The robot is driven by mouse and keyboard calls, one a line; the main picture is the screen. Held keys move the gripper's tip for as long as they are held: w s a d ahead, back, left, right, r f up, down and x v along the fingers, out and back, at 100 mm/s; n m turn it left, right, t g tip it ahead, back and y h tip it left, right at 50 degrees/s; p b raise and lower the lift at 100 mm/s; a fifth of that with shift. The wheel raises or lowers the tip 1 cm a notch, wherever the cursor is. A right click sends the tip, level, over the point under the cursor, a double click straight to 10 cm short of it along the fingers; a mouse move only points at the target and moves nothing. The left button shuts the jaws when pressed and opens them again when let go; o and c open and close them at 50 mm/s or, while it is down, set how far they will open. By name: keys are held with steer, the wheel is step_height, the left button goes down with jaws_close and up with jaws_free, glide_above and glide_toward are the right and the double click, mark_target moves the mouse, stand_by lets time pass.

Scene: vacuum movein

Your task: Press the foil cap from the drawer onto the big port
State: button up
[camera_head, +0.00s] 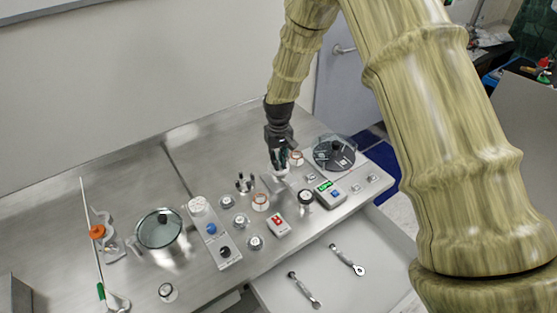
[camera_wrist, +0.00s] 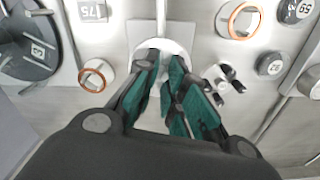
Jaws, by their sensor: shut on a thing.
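My gripper (camera_head: 279,160) points down over the back right of the steel bench. In the wrist view its teal-padded fingers (camera_wrist: 165,65) are shut on a pale round piece, apparently the foil cap (camera_wrist: 160,46), partly hidden behind them. Two copper-ringed ports stand on the bench. The larger-looking one (camera_head: 260,201) is left and in front of my gripper; it also shows in the wrist view (camera_wrist: 240,20). The smaller-looking one (camera_head: 296,158) is just right of my gripper. The cap is apart from both rings. The drawer (camera_head: 375,265) is open at the front.
Two wrenches (camera_head: 348,260) (camera_head: 304,289) lie in the drawer. A glass-covered dark disc (camera_head: 334,153) stands at right. A lidded glass vessel (camera_head: 159,229) is left.

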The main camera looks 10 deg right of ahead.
steer(key=shift+f, duration=0.55)
stand_by(0.9)
steer(key=o, duration=0.8)
steer(key=shift+r, duration=0.15)
step_height(320, 180, up, 12)
steer(key=shift+f, duration=0.2)
stand_by(0.5)
